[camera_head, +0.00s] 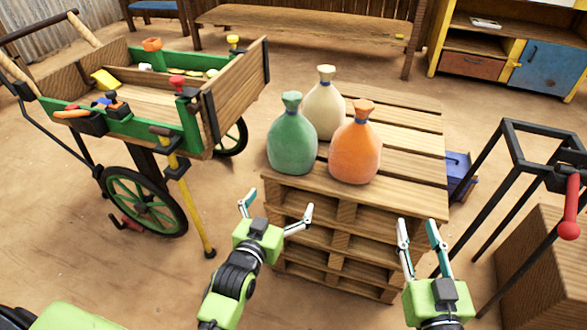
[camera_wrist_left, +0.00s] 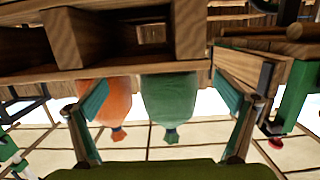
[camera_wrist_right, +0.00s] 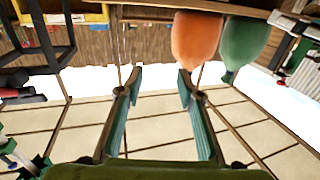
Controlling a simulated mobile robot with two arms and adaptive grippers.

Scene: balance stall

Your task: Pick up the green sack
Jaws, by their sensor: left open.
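The green sack (camera_head: 292,138) stands upright, tied at the neck, on the front left of the pallet stack (camera_head: 400,190). An orange sack (camera_head: 356,145) stands to its right and a cream sack (camera_head: 324,105) behind. My left gripper (camera_head: 279,203) is open and empty in front of the stack, below and nearer than the green sack. In the left wrist view, which is upside down, the green sack (camera_wrist_left: 168,103) hangs between the spread fingers, apart from them. My right gripper (camera_head: 419,222) is empty at the stack's front right, its fingers apart; it also shows in the right wrist view (camera_wrist_right: 160,85).
A green-sided cart (camera_head: 190,125) with wheels stands at the left, a yellow stick (camera_head: 183,195) leaning by it. A black metal frame (camera_head: 515,150) with a red handle stands at the right. A bench (camera_head: 300,25) and cabinet (camera_head: 480,40) are behind.

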